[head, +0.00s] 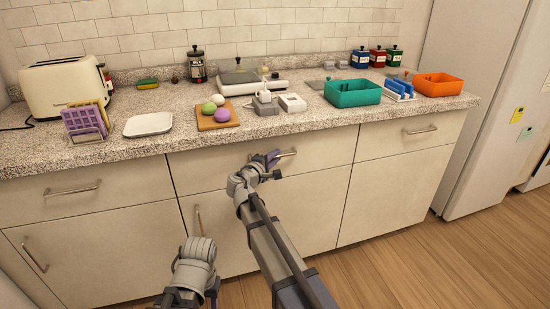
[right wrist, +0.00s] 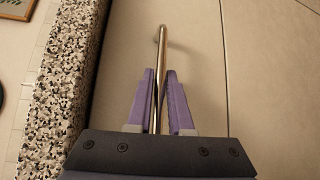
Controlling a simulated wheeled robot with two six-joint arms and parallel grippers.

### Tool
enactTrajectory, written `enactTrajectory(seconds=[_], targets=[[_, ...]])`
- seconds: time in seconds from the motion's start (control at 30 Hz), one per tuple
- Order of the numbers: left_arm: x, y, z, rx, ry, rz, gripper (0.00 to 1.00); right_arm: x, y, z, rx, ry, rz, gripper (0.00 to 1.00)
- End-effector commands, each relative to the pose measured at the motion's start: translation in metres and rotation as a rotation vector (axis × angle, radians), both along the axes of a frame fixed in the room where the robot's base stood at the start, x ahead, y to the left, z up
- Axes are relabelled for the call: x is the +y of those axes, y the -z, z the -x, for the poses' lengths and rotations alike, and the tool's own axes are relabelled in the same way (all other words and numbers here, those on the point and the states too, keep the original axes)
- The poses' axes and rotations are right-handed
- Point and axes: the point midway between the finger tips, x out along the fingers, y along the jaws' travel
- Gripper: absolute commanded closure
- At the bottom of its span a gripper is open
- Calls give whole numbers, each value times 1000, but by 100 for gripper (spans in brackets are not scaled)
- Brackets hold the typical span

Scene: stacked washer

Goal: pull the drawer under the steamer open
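The middle drawer (head: 328,148) is in the cabinet front under the counter, and its front looks flush with the fronts beside it. Its metal bar handle (right wrist: 160,62) runs between the two purple fingers of my right gripper (right wrist: 160,95). The fingers sit close against the bar on both sides. In the head view my right gripper (head: 272,158) is at the left part of this handle (head: 288,153). My left arm is low in the head view, away from the cabinet handles; its fingers are not clear. I cannot tell for sure which countertop appliance is the steamer.
The speckled counter (head: 330,113) holds a toaster (head: 65,88), a wooden board with several balls (head: 217,114), a teal bin (head: 352,93) and an orange bin (head: 438,84). Other drawers have handles (head: 420,130) at both sides. Wood floor (head: 440,255) is clear at right.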

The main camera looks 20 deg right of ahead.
Motion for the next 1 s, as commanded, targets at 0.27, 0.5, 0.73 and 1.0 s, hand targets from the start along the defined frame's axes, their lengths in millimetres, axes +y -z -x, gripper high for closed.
enactTrajectory(seconds=[0.27,0.5,0.73,1.0], targets=[[0,0,0,0,0,0,50,0,0,0,0,0,0,100],[0,0,0,0,0,0,50,0,0,0,0,0,-1,100],[0,0,0,0,0,0,50,0,0,0,0,0,-1,100],[0,0,0,0,0,0,50,1,0,0,0,-1,-2,100]])
